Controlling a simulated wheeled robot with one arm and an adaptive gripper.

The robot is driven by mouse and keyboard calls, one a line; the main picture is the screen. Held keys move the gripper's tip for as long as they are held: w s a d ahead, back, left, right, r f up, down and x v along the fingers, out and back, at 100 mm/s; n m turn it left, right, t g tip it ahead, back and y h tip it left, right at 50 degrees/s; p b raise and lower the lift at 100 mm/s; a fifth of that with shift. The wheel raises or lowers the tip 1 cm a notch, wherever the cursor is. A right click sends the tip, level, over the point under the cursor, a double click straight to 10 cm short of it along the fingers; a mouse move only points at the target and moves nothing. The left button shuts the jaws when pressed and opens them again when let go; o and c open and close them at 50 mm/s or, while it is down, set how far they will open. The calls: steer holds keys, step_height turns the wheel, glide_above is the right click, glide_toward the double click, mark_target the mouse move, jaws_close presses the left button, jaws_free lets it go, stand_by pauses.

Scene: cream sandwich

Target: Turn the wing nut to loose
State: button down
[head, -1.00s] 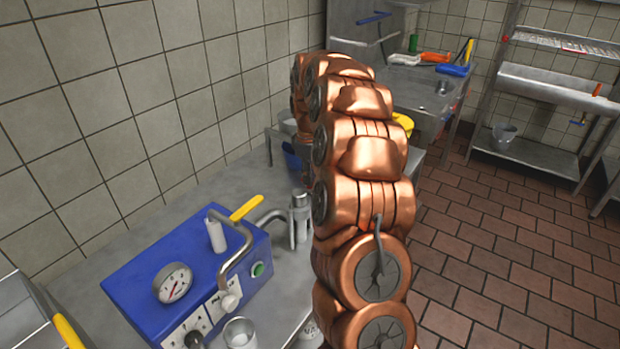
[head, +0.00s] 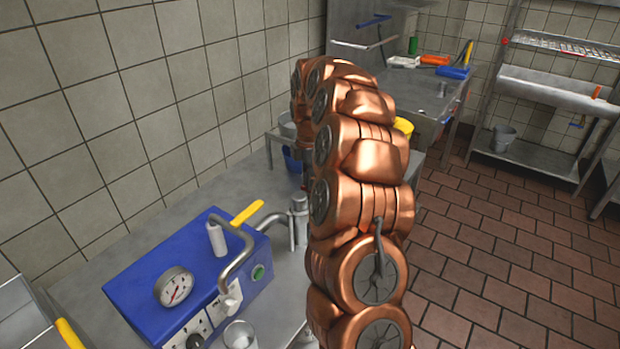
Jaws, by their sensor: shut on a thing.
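My copper arm rises through the middle of the head view and curves over at its top toward the wall. Its far end passes behind its own links, so my gripper is hidden. A blue machine (head: 150,270) with a pressure gauge (head: 174,287), a bent metal pipe (head: 238,262) and a yellow-handled lever (head: 246,212) sits on the steel counter. An upright metal fitting (head: 299,218) stands beside it, close to the left of my arm. I cannot make out a wing nut; it may be hidden behind the arm.
A metal cup (head: 240,335) stands in front of the machine. A blue container (head: 292,160) and a yellow one (head: 403,126) are partly behind my arm. The tiled floor at right is clear.

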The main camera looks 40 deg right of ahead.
steer(key=shift+n, duration=1.3)
steer(key=shift+n+p, duration=0.3)
steer(key=c, duration=1.3)
jaws_free()
step_height(320, 180, up, 12)
